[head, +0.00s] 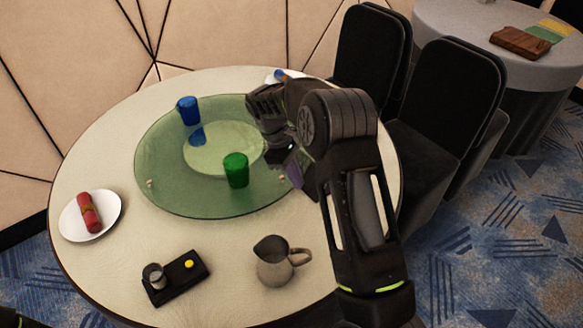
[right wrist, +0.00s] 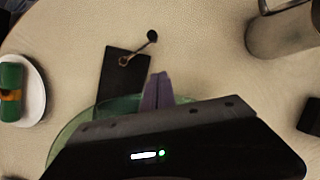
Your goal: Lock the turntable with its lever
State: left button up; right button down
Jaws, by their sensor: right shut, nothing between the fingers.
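The green glass turntable (head: 165,185) sits on the round table. My right gripper (head: 293,172) is at its right edge in the head view, its purple fingers partly hidden by my arm. In the right wrist view the fingers (right wrist: 158,76) are closed together and empty. Beyond their tips is a dark plate (right wrist: 117,72) bearing a thin lever (right wrist: 137,49) with a black ball end. The fingers appear beside the plate and apart from the lever. The lever is not visible in the head view, where my arm covers that side. My left gripper is not visible.
A blue cup (head: 187,110) and green cup (head: 236,170) stand on the turntable. A jug (head: 274,262), a black box (head: 184,283) with a yellow button and a plate (head: 72,222) with a red roll are on the table (head: 105,145). Black chairs (head: 445,105) stand right.

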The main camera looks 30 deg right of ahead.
jog(key=x, duration=0.3)
jog(key=shift+s+f+p, duration=0.1)
jog(key=shift+s+p, duration=0.1)
jog(key=shift+p, duration=0.15)
jog(key=shift+s+d+p, duration=0.45)
jog(key=shift+s+d, duration=0.35)
jog(key=shift+s, duration=0.25)
jog(key=shift+s+d, duration=0.25)
jog(key=shift+s, duration=0.2)
jog(key=shift+s+d+n, duration=0.1)
jog(key=shift+s+n, duration=0.1)
jog(key=shift+n, duration=0.1)
jog(key=s+n, duration=0.1)
jog(key=n, duration=0.1)
jog(key=d+n+t+h, duration=0.1)
jog(key=shift+s+d+n+b, duration=0.2)
jog(key=shift+s+n+b, duration=0.1)
jog(key=shift+s+n, duration=0.1)
jog(key=d+n, duration=0.1)
jog(key=n, duration=0.1)
jog(key=s+d+n+t, duration=0.1)
jog(key=n, duration=0.1)
jog(key=shift+s+d+t+h, duration=0.15)
jog(key=shift+t+h, duration=0.15)
jog(key=shift+h, duration=0.1)
